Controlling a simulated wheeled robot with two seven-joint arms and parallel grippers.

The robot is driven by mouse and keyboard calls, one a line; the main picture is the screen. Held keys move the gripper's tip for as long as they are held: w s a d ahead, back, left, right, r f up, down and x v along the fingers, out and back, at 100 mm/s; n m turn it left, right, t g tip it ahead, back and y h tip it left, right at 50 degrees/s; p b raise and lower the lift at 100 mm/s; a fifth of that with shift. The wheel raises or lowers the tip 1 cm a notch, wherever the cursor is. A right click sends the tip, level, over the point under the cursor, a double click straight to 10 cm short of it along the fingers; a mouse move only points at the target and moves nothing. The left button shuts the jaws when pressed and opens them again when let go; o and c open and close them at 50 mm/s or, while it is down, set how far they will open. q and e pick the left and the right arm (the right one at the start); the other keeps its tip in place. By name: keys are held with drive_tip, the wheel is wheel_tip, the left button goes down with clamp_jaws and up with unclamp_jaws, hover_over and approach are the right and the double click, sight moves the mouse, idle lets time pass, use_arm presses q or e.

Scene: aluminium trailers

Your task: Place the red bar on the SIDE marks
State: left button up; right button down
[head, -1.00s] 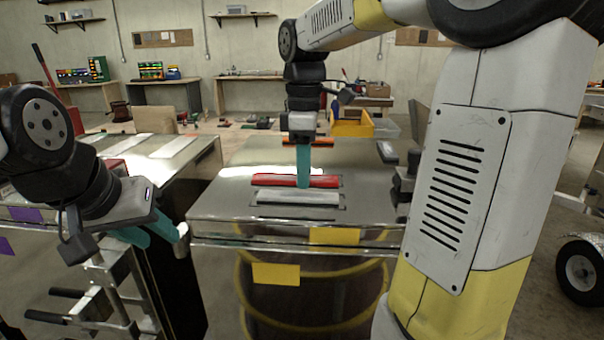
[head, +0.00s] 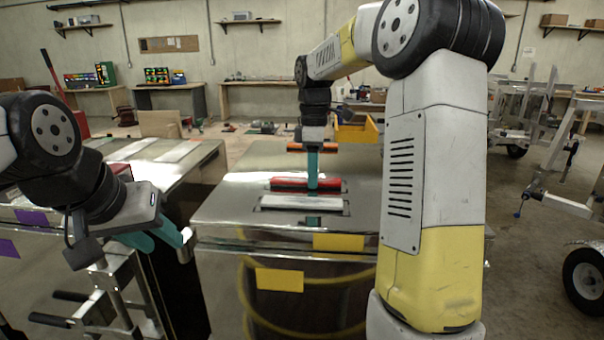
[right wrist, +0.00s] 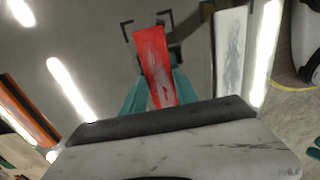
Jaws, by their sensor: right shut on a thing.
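The red bar (head: 290,183) is over the steel table top, behind a silver bar (head: 300,203). My right gripper (head: 312,186) points down and is shut on the red bar. In the right wrist view the red bar (right wrist: 153,58) sits between the teal fingers (right wrist: 157,98). Black corner marks (right wrist: 165,18) show around its far end; its near end is hidden by the gripper. I cannot tell whether the bar touches the table. My left gripper (head: 165,242) is open and empty at the left, its teal fingers apart.
The silver bar (right wrist: 230,50) lies beside the red bar, with black marks at its corners. An orange-and-black bar (head: 310,147) lies at the table's back. A yellow bin (head: 355,132) stands behind. Another table (head: 150,165) is at the left, across a gap.

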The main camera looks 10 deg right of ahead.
drive_tip(key=shift+f, duration=0.1)
drive_tip(key=c, duration=0.9)
unclamp_jaws()
drive_tip(key=shift+c, duration=0.2)
wheel_tip(320, 180, up, 12)
drive_tip(key=s+r+m+t, duration=0.1)
drive_tip(key=s+m, duration=0.2)
drive_tip(key=s, duration=0.2)
drive_tip(key=s+a+f+m+t+y, duration=0.1)
drive_tip(key=s+f+m+t, duration=0.1)
drive_tip(key=s+f+m, duration=0.3)
drive_tip(key=s+a+f+m+t+y, duration=0.1)
drive_tip(key=s+f+m+t, duration=0.2)
drive_tip(key=s, duration=1.1)
wheel_tip(320, 180, down, 3)
drive_tip(key=m, duration=0.3)
drive_tip(key=shift+s, duration=0.15)
